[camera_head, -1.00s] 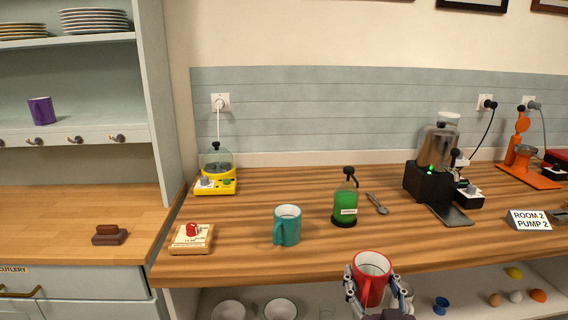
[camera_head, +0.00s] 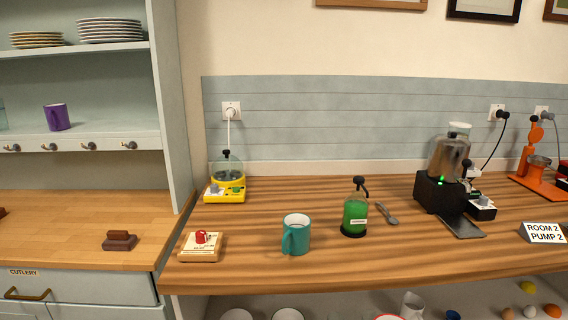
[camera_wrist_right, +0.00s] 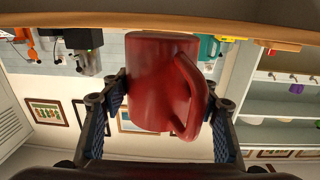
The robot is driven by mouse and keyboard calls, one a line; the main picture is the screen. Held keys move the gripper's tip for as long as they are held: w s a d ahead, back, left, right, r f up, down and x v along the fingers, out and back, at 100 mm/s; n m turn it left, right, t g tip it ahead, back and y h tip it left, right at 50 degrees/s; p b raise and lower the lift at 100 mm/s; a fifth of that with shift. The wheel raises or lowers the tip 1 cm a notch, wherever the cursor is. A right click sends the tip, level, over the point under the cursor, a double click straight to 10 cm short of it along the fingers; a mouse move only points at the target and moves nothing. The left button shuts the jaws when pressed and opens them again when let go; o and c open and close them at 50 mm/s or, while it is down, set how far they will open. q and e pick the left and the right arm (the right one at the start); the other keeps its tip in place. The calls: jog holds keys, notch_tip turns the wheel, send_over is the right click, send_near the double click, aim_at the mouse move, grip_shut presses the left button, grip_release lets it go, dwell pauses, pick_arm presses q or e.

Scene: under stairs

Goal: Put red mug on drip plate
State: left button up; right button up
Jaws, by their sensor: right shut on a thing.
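The red mug (camera_wrist_right: 158,82) fills the middle of the right wrist view, its handle toward the right of that picture. My right gripper (camera_wrist_right: 160,112) is shut on it, with one blue padded finger on each side. In the head view only the mug's red rim (camera_head: 390,317) shows at the bottom edge, below the counter front. A dark flat plate (camera_head: 461,226), which looks like the drip plate, lies at the foot of the black machine (camera_head: 440,190) with a green light. Nothing stands on the plate. My left gripper is not in view.
On the wooden counter (camera_head: 330,265) stand a teal mug (camera_head: 297,234), a green bottle (camera_head: 355,215), a spoon (camera_head: 387,213), a red-button box (camera_head: 201,246) and a sign (camera_head: 542,233). The counter's front edge lies between the mug and the plate in the head view.

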jog(key=shift+w+r, duration=0.1)
jog(key=w+d+r+h, duration=0.1)
jog(key=w+r, duration=0.1)
jog(key=w, duration=0.5)
jog(key=w+d+r+m, duration=0.1)
jog(key=w+r, duration=0.1)
jog(key=w, duration=0.6)
jog(key=shift+r+h, duration=0.25)
jog(key=shift+h, duration=0.15)
jog(key=w, duration=0.5)
jog(key=w+d+p, duration=0.1)
jog(key=w, duration=0.5)
jog(key=w+p, duration=0.1)
jog(key=w, duration=0.4)
jog(key=shift+w+d, duration=0.15)
jog(key=shift+d, duration=0.15)
jog(key=shift+w+r, duration=0.1)
jog(key=shift+w, duration=0.4)
jog(key=f, duration=0.3)
jog(key=shift+w+d+f, duration=0.1)
jog(key=shift+w, duration=0.25)
